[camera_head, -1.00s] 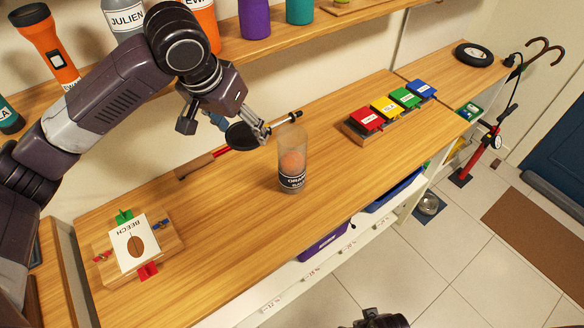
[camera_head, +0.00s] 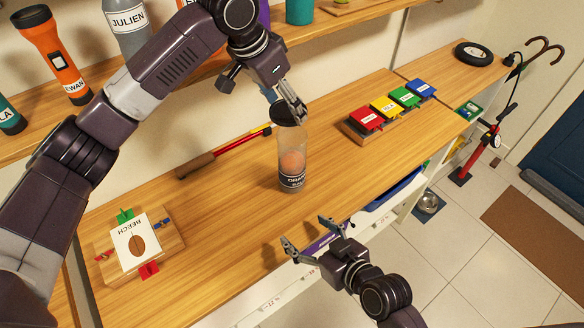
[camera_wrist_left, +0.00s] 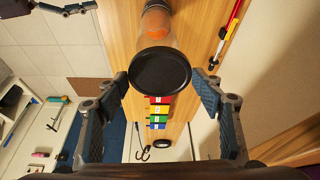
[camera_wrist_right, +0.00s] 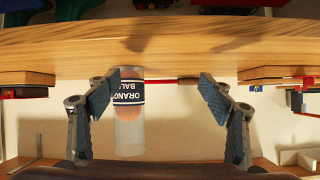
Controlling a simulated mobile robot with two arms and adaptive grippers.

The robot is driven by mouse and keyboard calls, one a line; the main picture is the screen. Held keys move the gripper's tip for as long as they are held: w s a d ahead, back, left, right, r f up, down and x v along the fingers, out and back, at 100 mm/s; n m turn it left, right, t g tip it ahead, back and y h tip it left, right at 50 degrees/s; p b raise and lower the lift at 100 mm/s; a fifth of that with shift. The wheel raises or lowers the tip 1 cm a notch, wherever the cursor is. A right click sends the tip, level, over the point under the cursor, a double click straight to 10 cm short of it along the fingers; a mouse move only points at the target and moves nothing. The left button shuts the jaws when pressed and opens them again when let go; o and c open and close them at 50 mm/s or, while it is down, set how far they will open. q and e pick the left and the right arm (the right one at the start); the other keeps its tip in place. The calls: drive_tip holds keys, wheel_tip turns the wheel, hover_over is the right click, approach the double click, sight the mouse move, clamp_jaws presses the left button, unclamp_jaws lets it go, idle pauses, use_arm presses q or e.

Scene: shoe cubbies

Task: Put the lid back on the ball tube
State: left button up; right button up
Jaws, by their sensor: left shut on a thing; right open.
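The clear ball tube (camera_head: 291,160) stands upright on the wooden counter, with an orange ball (camera_head: 292,162) inside and a dark "ORANGE BALL" label near its base. The black lid (camera_head: 284,115) is in my left gripper (camera_head: 295,108), at the tube's top. In the left wrist view the lid (camera_wrist_left: 160,71) lies between the fingers and covers the tube's mouth from sight; I cannot tell whether it is seated. My right gripper (camera_head: 312,237) is open and empty in front of the counter's edge. In the right wrist view the tube (camera_wrist_right: 130,125) shows beyond its left finger.
A wooden block with colored tabs (camera_head: 366,119) stands right of the tube. A red-handled tool (camera_head: 225,151) lies behind it. A board with a "BEECH" card (camera_head: 134,244) is at left. The shelf above holds an orange flashlight (camera_head: 52,55) and bottles.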

sight(293, 160)
use_arm(q)
drive_tip(key=shift+d, duration=0.2)
use_arm(e)
drive_tip(key=w+r+t, duration=0.1)
drive_tip(key=w+a+r+t, duration=0.1)
drive_tip(key=w+r+y, duration=0.1)
drive_tip(key=shift+w+a+r+t, duration=0.15)
drive_tip(key=shift+w+a+t, duration=0.15)
drive_tip(key=shift+t, duration=0.1)
use_arm(q)
drive_tip(key=shift+w+d, duration=0.2)
drive_tip(key=shift+d, duration=0.05)
use_arm(e)
drive_tip(key=shift+w+d+r+m+t+h, duration=0.3)
drive_tip(key=shift+w+d+r+m+t, duration=0.15)
drive_tip(key=shift+w+d+r+t, duration=0.4)
drive_tip(key=shift+w+d+r+m+t+h, duration=0.3)
drive_tip(key=shift+w+d+r+m+t, duration=0.25)
drive_tip(key=shift+w+t, duration=0.4)
drive_tip(key=shift+s+r, duration=0.1)
drive_tip(key=x, duration=1.2)
drive_tip(key=shift+r, duration=0.15)
drive_tip(key=c, duration=1.8)
use_arm(q)
drive_tip(key=shift+f, duration=2.4)
